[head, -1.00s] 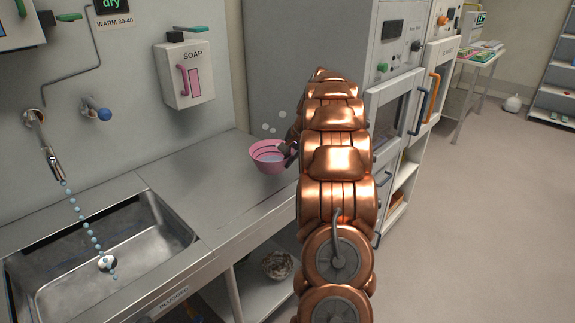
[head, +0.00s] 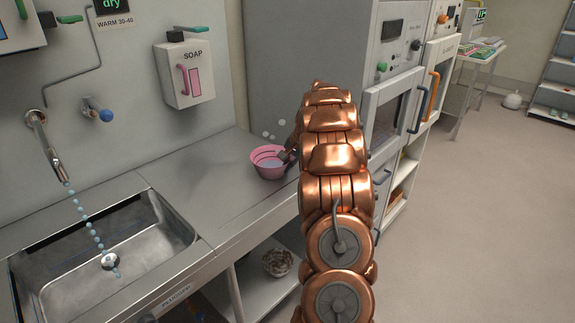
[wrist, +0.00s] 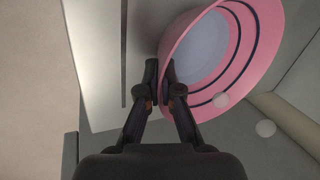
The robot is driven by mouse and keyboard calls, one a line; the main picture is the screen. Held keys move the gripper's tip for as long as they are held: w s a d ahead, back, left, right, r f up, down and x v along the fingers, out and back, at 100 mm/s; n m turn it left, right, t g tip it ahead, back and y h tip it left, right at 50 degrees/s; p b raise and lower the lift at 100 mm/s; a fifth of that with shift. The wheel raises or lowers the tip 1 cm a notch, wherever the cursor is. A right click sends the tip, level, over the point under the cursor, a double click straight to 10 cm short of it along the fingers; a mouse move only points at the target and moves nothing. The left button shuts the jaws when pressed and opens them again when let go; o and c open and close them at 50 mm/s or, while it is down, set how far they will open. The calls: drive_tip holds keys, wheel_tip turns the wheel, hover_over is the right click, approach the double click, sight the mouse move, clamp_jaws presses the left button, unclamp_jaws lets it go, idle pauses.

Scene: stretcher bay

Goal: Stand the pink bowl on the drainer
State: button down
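The pink bowl (head: 267,172) is over the grey counter right of the sink, near the wall cabinet. It looks roughly upright, with pale liquid inside. I cannot tell whether its base touches the counter. My gripper (head: 288,156) is at the bowl's right side, partly hidden by my arm. In the wrist view, my gripper's fingers (wrist: 161,76) are closed on the near rim of the bowl (wrist: 255,50). The grey surface beside the sink (head: 215,190), with thin dark lines, may be the drainer; no separate rack shows.
A steel sink (head: 160,250) lies at left under a tap (head: 42,140) that drips blue drops. A soap dispenser (head: 188,80) hangs above the counter. Tall grey cabinets (head: 300,50) stand behind my arm. A brownish round object (head: 277,262) sits on the shelf below. Pale bubbles float by the bowl.

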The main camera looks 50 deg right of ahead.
drive_tip(key=c, duration=1.8)
unclamp_jaws()
drive_tip(key=shift+c, duration=0.2)
drive_tip(key=o, duration=0.5)
drive_tip(key=b+v, duration=0.2)
drive_tip(key=v, duration=1)
drive_tip(key=shift+r, duration=0.1)
